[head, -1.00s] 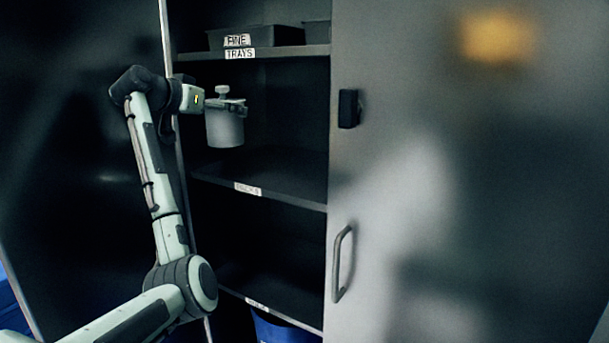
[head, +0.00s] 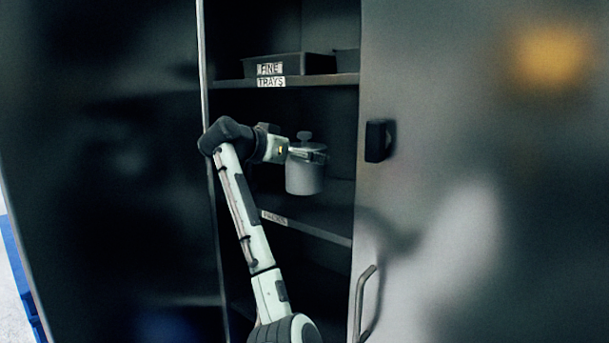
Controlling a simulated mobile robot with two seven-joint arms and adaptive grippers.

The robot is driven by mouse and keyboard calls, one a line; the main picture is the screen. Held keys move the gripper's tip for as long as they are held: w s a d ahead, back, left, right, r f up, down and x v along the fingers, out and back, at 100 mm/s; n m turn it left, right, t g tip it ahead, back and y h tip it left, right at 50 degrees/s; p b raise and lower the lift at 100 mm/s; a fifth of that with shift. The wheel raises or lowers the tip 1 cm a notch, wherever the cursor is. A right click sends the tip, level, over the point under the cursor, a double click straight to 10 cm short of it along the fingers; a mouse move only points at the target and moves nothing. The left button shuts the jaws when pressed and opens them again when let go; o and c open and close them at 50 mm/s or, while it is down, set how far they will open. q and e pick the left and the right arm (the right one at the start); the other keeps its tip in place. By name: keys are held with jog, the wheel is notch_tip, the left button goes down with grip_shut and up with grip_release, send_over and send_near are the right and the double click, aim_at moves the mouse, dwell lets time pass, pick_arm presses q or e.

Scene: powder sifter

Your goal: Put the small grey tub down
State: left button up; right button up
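The small grey tub (head: 304,177) is upright inside the open cabinet, at the middle shelf (head: 325,196). It has a knob on its top. My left gripper (head: 310,154) reaches in from the left side of the opening and is shut on the tub near its top. The tub's base looks very close to the shelf surface; I cannot tell whether it touches. My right gripper is not in view.
A dark tray (head: 300,65) sits on the upper shelf above my gripper, behind a "FINE TRAYS" label (head: 270,76). The right cabinet door (head: 440,170) has a handle (head: 362,300). The middle shelf looks clear around the tub.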

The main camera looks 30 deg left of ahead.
aim_at(304, 175)
pick_arm(q)
jog(key=shift+d+f, duration=0.1)
notch_tip(304, 175, down, 3)
jog(key=shift+f, duration=0.6)
jog(key=o, duration=1.2)
jog(key=shift+c, duration=0.2)
jog(key=o, duration=0.3)
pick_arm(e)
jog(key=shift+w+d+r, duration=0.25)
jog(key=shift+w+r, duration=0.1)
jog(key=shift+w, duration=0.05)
